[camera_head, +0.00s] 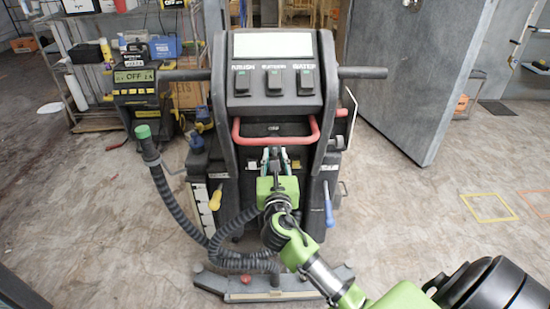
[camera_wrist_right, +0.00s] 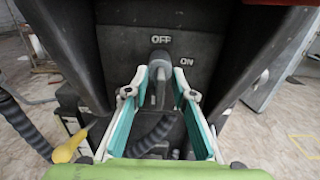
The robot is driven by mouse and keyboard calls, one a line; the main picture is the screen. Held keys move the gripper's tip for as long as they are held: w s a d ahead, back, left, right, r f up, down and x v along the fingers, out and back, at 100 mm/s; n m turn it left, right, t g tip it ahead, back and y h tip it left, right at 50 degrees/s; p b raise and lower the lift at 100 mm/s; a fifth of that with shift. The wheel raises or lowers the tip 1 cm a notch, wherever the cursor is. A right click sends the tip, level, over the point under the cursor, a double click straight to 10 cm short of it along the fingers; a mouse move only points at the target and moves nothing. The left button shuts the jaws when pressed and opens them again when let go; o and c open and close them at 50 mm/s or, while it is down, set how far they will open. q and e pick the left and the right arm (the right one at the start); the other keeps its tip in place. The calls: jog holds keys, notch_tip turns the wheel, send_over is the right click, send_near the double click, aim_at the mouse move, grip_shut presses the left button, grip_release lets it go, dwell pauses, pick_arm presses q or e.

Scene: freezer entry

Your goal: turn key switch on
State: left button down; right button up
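The key switch (camera_wrist_right: 160,66) is on the dark front panel of the floor-cleaning machine (camera_head: 272,112). Its grey key stands upright, in line with the OFF label above it; the ON label is to its upper right. My right gripper (camera_wrist_right: 161,74) is open, with one teal-lined finger on each side of the key. I see no clear grip on it. In the head view my right gripper (camera_head: 275,158) reaches in below the red handle, and it hides the switch. My left gripper is not in view.
A red handle bar (camera_head: 277,139) crosses just above my right gripper. A ribbed hose (camera_head: 178,208) hangs at the left, and yellow (camera_head: 215,198) and blue (camera_head: 328,205) levers flank the gripper. A grey door (camera_head: 412,75) stands behind right. The floor at right is free.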

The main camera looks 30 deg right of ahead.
grip_shut()
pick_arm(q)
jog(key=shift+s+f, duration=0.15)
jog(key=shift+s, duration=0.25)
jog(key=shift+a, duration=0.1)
